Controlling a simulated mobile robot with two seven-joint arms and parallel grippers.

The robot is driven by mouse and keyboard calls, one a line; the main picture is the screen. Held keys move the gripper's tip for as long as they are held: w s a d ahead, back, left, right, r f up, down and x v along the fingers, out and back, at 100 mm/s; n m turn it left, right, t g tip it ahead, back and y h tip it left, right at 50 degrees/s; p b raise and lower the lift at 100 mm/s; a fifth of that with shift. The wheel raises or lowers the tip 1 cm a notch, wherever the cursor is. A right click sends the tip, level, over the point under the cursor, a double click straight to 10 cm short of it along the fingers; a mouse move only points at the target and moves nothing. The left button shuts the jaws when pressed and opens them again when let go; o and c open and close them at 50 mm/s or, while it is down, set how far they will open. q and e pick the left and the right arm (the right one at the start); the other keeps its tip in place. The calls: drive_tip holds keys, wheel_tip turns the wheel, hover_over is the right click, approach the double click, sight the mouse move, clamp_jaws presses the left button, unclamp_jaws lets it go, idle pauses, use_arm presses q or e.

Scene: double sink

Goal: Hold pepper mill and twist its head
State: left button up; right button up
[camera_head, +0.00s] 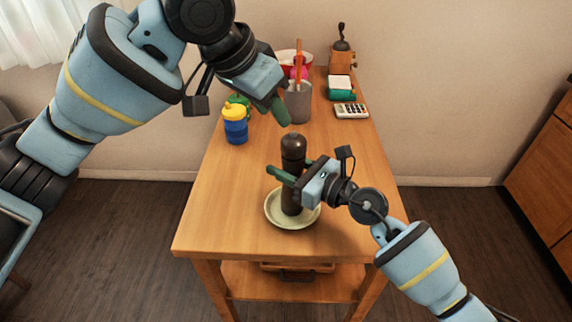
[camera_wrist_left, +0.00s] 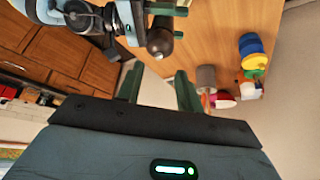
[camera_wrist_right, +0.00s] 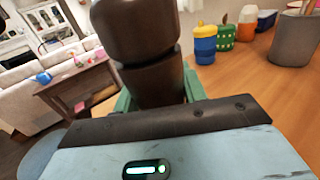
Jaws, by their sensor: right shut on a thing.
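The dark brown pepper mill (camera_head: 292,147) is upright over a cream plate (camera_head: 273,217) near the front of the wooden table. My right gripper (camera_head: 291,174) is shut on the mill's body from the right, below its head. The mill (camera_wrist_right: 150,75) fills the middle of the right wrist view between the green fingers. My left gripper (camera_head: 279,109) is higher, above and behind the mill, with fingers pointing down. Its fingers are apart and empty in the left wrist view (camera_wrist_left: 158,88), where the mill's round top (camera_wrist_left: 160,42) shows beyond them. Whether the mill's base touches the plate is unclear.
A blue and yellow cup (camera_head: 235,126) stands at the table's left edge. A grey pot (camera_head: 299,104) with an orange-handled item stands behind the mill. The table's front left is clear.

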use_arm(q)
drive_tip(key=shift+o, duration=0.2)
drive_tip(key=shift+o, duration=2.4)
drive_tip(key=shift+w+a+f, duration=0.15)
drive_tip(key=shift+w+f, duration=0.1)
drive_tip(key=shift+o, duration=1)
drive_tip(key=w+a+f+n+t, duration=0.2)
drive_tip(key=w+a+f+t, duration=0.1)
drive_tip(key=w+f, duration=0.1)
drive_tip(key=shift+w+a+n+t, duration=0.15)
drive_tip(key=shift+w+n+t, duration=0.15)
drive_tip(key=shift+n, duration=0.1)
drive_tip(key=n+t+h, duration=0.1)
drive_tip(key=n+t, duration=0.2)
drive_tip(key=t, duration=0.6)
approach(296, 131)
drive_tip(key=x, duration=0.6)
drive_tip(key=f+x, duration=0.1)
drive_tip(key=x, duration=0.3)
